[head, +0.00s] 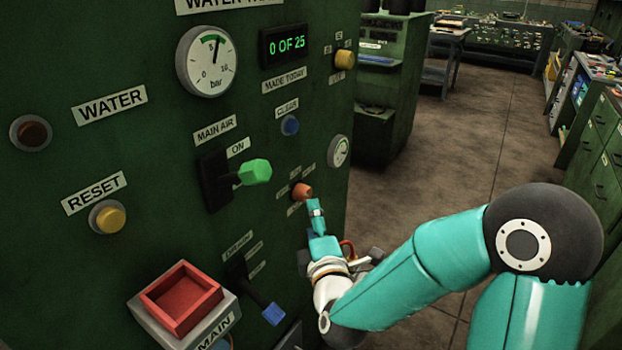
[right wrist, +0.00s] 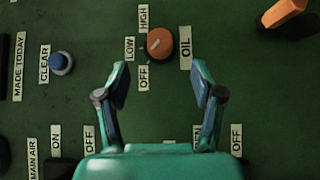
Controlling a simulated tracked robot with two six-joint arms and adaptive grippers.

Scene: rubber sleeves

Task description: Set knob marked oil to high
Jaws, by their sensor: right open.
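The oil knob (right wrist: 160,43) is a round orange knob on the green panel, with the OIL label (right wrist: 185,48) beside it. The labels HIGH (right wrist: 143,17), LOW (right wrist: 130,48) and OFF (right wrist: 143,77) stand around its other side. A small pale mark shows on its face, but I cannot tell for sure which label it points at. The knob also shows in the head view (head: 302,190). My right gripper (right wrist: 161,78) is open and empty, its fingertips below the knob in the wrist view and apart from it. In the head view the right gripper (head: 317,212) is just below the knob. My left gripper is out of view.
The blue clear button (right wrist: 61,63) is near the knob. An orange handle (right wrist: 285,12) sticks out at the upper right of the wrist view. The green main air lever (head: 255,172) and a blue-tipped lever (head: 273,313) stick out from the panel. Open floor lies right of the panel.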

